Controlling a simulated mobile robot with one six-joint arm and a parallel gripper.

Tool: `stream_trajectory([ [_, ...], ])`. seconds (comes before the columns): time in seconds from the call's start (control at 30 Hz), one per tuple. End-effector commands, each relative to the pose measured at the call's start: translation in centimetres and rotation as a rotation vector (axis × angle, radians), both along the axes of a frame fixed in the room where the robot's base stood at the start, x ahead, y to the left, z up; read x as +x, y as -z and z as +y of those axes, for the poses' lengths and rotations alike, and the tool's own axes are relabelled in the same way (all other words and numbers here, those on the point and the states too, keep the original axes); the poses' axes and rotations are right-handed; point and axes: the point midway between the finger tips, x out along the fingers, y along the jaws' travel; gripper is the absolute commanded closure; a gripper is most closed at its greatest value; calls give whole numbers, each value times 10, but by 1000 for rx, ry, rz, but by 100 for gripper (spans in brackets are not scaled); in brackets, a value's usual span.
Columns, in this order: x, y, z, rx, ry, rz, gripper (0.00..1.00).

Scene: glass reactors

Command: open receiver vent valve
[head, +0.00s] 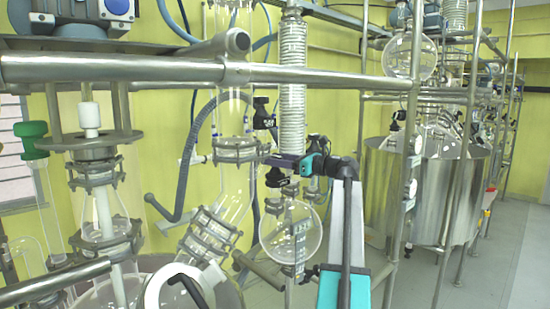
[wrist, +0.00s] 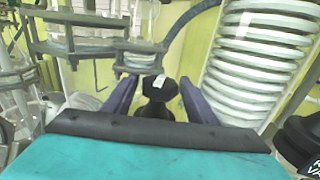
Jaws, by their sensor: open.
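My gripper (head: 280,161) is open at the end of my arm, to the left of the teal wrist part in the head view. In the wrist view its two purple fingers (wrist: 158,97) stand apart on either side of a black valve knob (wrist: 158,88) with a small white label. The knob appears between or just beyond the fingertips; contact cannot be told. In the head view, a black valve (head: 276,178) sits just below the gripper and another (head: 263,113) above it. Which one is the receiver vent valve cannot be read. The round glass receiver (head: 291,233) hangs below.
Metal clamps and glass pipes (head: 236,150) stand at left. Steel rails (head: 140,69) cross above. Open floor (head: 510,260) lies at far right.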

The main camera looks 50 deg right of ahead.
Motion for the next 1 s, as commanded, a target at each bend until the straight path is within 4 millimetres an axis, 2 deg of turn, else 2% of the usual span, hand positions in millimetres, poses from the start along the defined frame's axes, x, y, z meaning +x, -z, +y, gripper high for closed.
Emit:
stream_trajectory([
  [1.0,0,1,3,0,528,1,48],
])
